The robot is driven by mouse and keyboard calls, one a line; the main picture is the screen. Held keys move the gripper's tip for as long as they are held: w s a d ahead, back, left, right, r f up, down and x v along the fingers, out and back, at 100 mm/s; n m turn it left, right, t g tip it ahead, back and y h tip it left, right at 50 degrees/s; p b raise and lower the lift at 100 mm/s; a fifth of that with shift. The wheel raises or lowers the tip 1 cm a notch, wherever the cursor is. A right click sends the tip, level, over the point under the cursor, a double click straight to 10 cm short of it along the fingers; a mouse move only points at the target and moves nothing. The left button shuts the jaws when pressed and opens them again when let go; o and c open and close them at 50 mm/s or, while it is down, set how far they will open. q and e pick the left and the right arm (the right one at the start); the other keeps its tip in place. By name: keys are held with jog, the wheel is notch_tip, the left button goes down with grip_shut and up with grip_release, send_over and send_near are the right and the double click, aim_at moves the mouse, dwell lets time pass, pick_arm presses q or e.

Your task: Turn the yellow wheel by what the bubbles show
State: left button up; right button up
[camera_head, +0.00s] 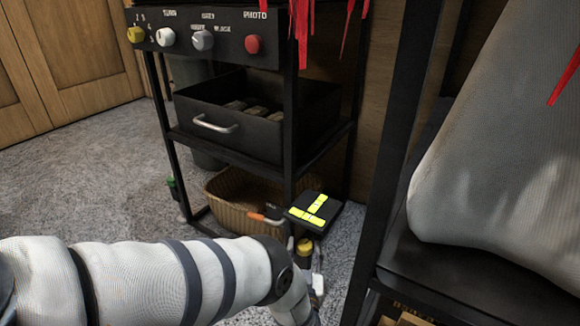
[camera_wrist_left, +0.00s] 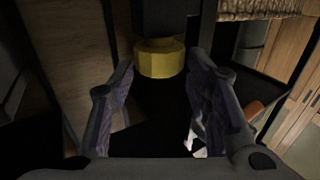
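A small black plate (camera_head: 333,214) carries yellow bubble vials (camera_head: 312,210) set in a T shape, with thin dark marks. The bubbles are too small to read. The yellow wheel (camera_head: 304,246) is under the plate. It also shows in the left wrist view (camera_wrist_left: 160,60), below a dark mount. My left gripper (camera_wrist_left: 160,79) is open, with its fingertips close on both sides of the wheel. I cannot tell whether they touch it. In the head view my left arm reaches in from the left and mostly hides this gripper. My right gripper is not in view.
A black rack stands behind, with a panel of knobs (camera_head: 203,40), a drawer (camera_head: 258,133) and a wicker basket (camera_head: 228,208). A dark shelf frame with a pale sack (camera_head: 503,150) is on the right.

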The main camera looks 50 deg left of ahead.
pick_arm(q)
jog(key=c, duration=0.6)
jog(key=shift+s+r+m+t+h+p, duration=0.15)
jog(key=shift+r+m+t+h+p, duration=0.05)
jog(key=shift+m+t+h+p, duration=0.7)
jog(key=shift+c, duration=0.2)
jog(key=o, duration=1.2)
jog(key=shift+c, duration=0.2)
